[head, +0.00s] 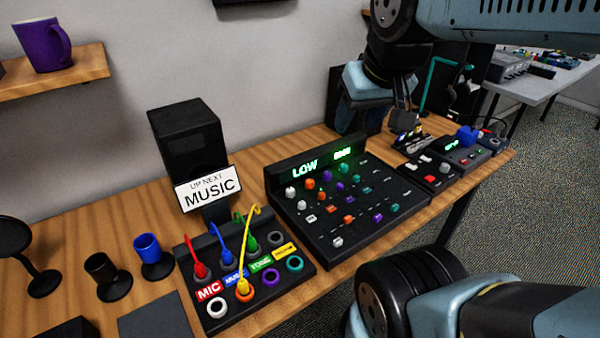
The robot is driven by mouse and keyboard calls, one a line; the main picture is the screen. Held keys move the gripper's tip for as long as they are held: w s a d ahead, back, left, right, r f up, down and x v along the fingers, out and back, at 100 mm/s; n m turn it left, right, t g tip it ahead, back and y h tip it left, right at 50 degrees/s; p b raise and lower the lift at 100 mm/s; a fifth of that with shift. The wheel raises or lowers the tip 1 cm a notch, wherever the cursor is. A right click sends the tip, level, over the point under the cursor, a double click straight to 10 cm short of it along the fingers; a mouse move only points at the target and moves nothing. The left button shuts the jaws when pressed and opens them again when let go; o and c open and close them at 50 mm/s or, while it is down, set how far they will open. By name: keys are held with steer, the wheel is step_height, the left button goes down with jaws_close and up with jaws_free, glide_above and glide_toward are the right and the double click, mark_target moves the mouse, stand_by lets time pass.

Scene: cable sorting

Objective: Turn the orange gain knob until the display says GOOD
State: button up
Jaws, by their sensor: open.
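The mixer (322,247) is a black panel on the table with rows of white, orange, purple and teal knobs. Its green display (305,169) reads LOW, with a second small green readout beside it that is too small to read. An orange knob (310,183) stands in the back row, and other orange knobs sit further forward; the labels are too small to tell which is gain. My gripper (405,128) is open and empty, above the table beyond the mixer's right end, apart from the knobs.
A patch box (255,308) with coloured cables stands left of the mixer, before a black speaker (187,135) with a MUSIC sign (209,190). Smaller black devices (430,175) stand to the right. Cups (148,249) stand at left. Space above the mixer is clear.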

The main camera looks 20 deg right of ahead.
steer(key=shift+o, duration=0.2)
steer(key=shift+w, duration=0.35)
steer(key=n+g, duration=0.1)
steer(key=g, duration=0.5)
glide_above(310, 182)
step_height(310, 182, down, 23)
step_height(310, 182, down, 13)
steer(key=shift+w+f, duration=0.1)
steer(key=shift+f, duration=0.05)
steer(key=shift+c, duration=0.3)
jaws_close()
steer(key=shift+m, duration=2.4)
